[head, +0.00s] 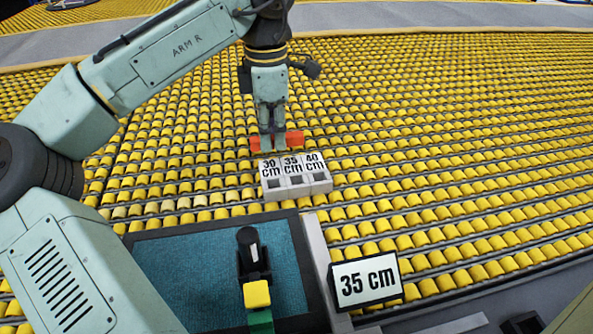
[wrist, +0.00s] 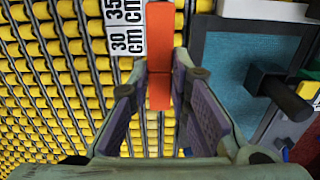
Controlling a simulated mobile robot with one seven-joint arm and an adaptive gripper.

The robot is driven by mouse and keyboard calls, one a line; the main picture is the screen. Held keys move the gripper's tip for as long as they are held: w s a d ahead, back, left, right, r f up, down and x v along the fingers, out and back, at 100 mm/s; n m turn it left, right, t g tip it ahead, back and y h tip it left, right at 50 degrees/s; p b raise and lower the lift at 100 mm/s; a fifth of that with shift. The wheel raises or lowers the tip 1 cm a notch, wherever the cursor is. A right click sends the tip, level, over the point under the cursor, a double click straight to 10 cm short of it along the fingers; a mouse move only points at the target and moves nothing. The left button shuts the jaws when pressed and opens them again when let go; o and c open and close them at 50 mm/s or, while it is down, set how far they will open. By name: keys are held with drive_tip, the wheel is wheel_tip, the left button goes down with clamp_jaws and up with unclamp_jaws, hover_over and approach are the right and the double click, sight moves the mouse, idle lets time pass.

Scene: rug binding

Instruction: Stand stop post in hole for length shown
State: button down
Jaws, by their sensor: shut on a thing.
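My gripper (head: 272,141) is shut on the orange stop post (head: 294,139). The post lies level, sticking out left and right of the fingers. In the wrist view the post (wrist: 160,35) runs up the picture between the fingers (wrist: 160,85). The light grey block (head: 296,187) stands just below the post in the head view. It has labels 30, 35 and 40 cm from left to right, each with a dark square hole in front. The middle hole (head: 295,180) belongs to 35 cm. A sign (head: 366,281) reads 35 cm. In the wrist view the post hides part of the block (wrist: 125,40).

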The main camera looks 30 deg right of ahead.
wheel_tip(320, 180, down, 10)
drive_tip(key=shift+r+p, duration=0.15)
drive_tip(key=shift+p, duration=0.95)
drive_tip(key=c, duration=1.5)
unclamp_jaws()
drive_tip(key=shift+f+b, duration=0.25)
drive_tip(key=shift+b, duration=0.05)
wheel_tip(320, 180, up, 11)
drive_tip(key=shift+b, duration=1.1)
